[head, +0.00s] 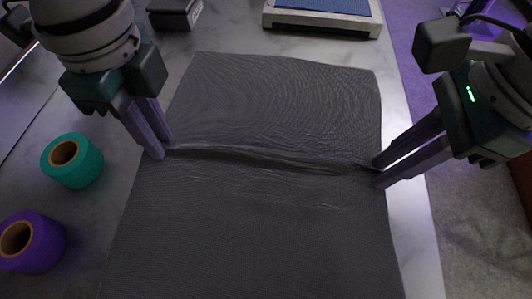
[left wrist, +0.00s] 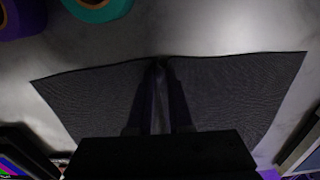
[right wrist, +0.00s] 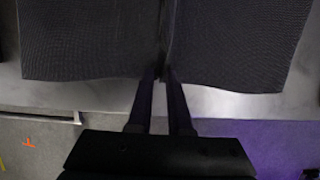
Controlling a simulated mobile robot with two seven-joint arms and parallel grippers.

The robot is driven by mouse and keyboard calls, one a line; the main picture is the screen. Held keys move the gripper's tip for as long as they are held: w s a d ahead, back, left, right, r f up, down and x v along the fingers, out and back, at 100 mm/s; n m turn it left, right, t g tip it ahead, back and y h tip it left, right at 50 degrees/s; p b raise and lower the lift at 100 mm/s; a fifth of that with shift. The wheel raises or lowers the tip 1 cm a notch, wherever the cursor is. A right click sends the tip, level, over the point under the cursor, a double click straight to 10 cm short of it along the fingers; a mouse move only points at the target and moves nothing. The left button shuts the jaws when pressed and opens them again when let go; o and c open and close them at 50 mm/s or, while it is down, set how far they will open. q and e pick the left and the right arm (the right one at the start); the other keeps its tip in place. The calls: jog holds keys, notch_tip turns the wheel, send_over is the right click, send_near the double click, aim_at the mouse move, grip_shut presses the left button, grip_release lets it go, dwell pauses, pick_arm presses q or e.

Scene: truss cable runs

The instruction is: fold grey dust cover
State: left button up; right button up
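The grey dust cover (head: 260,230) lies spread flat over the table, with a raised crease running across its middle from left edge to right edge. My left gripper (head: 163,150) is shut on the cover's left edge at one end of the crease. In the left wrist view the cover (left wrist: 230,90) bunches between the close fingertips (left wrist: 161,66). My right gripper (head: 378,172) is shut on the right edge at the crease's other end. In the right wrist view the cover (right wrist: 240,40) is pinched into a ridge between the fingertips (right wrist: 162,76).
A teal roll (head: 72,160) and a purple roll (head: 32,242) stand left of the cover on the marbled table (head: 412,230). A dark box (head: 175,13) and a pale tray with a blue surface (head: 322,18) are at the back. The table's right edge is close to the cover.

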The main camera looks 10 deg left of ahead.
pick_arm(q)
grip_shut()
pick_arm(e)
grip_shut()
jog(key=shift+d+f, duration=0.1)
